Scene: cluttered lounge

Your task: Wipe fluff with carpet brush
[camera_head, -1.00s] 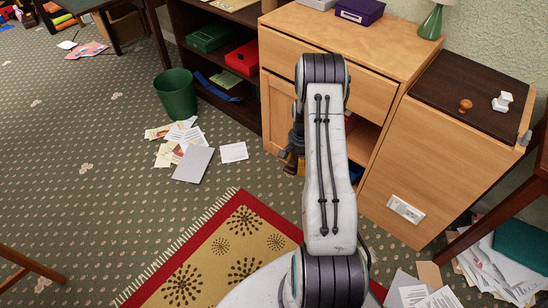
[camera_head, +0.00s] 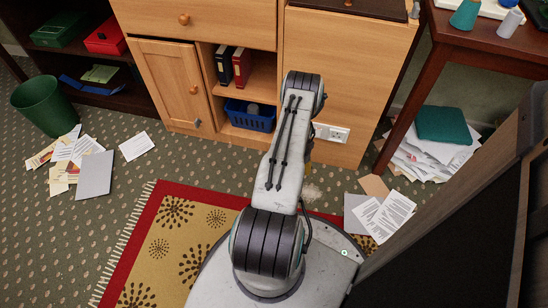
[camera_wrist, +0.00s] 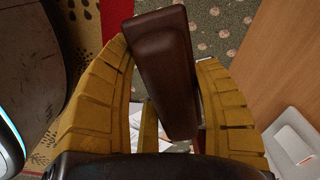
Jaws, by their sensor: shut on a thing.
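My gripper (camera_wrist: 163,62) is in the wrist view, its yellow fingers closed around a dark brown brush handle (camera_wrist: 165,85). I take this for the carpet brush; its bristles cannot be made out. In the head view, my arm hides the gripper and brush. A pale, fuzzy patch (camera_head: 312,191) lies on the green patterned carpet just right of my arm, in front of the wooden cabinet. It looks like the fluff, but it is small and partly unclear.
A red and yellow rug (camera_head: 150,250) lies under my base. Loose papers (camera_head: 383,215) and a dark table (camera_head: 425,70) are at the right. A wooden cabinet (camera_head: 345,60) stands ahead. A green bin (camera_head: 45,105) and papers are at the left.

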